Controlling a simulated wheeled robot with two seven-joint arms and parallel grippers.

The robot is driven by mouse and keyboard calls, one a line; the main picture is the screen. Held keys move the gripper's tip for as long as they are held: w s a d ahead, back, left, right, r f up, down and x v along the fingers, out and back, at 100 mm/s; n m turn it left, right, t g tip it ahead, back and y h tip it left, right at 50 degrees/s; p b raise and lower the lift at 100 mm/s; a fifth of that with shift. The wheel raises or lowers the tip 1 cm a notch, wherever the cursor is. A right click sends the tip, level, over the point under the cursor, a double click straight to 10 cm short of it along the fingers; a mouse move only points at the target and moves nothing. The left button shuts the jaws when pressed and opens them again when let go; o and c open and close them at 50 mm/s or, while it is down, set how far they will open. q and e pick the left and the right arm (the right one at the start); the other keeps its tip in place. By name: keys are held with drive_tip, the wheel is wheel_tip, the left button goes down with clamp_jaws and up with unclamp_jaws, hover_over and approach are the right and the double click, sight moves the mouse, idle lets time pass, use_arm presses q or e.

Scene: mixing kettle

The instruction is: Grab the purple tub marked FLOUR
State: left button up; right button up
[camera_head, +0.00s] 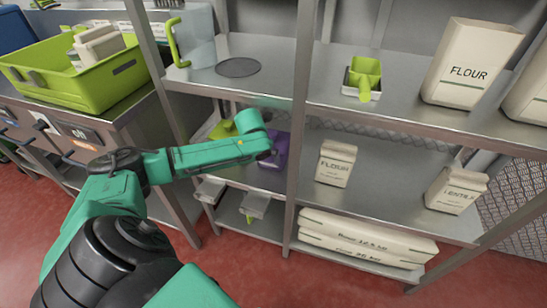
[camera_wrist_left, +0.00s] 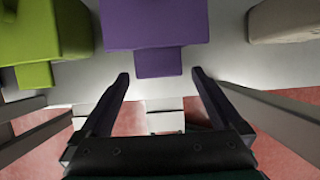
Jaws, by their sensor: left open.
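The purple tub (camera_head: 280,148) stands on the middle shelf, partly hidden behind my left wrist in the head view. In the left wrist view the purple tub (camera_wrist_left: 155,22) is at the top centre, with a smaller purple tab on its near side. No FLOUR label is readable on it. My left gripper (camera_wrist_left: 158,76) is open and empty, its fingers pointing at the tub. The fingertips lie either side of the tab in the picture; whether they touch it I cannot tell. My right gripper is not in view.
A green tub (camera_wrist_left: 40,30) stands left of the purple one. A shelf post (camera_head: 298,120) rises just right of it. A paper FLOUR bag (camera_head: 336,165) and a LENTILS bag (camera_head: 455,191) stand farther right. Grey-lidded containers (camera_head: 254,205) sit on the shelf below.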

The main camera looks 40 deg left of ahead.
use_arm(q)
drive_tip(key=b+x, duration=0.1)
drive_tip(key=x, duration=0.5)
drive_tip(key=shift+w+a, duration=0.1)
drive_tip(key=shift+r, duration=0.1)
drive_tip(key=c, duration=1.5)
clamp_jaws()
drive_tip(key=shift+r, duration=0.1)
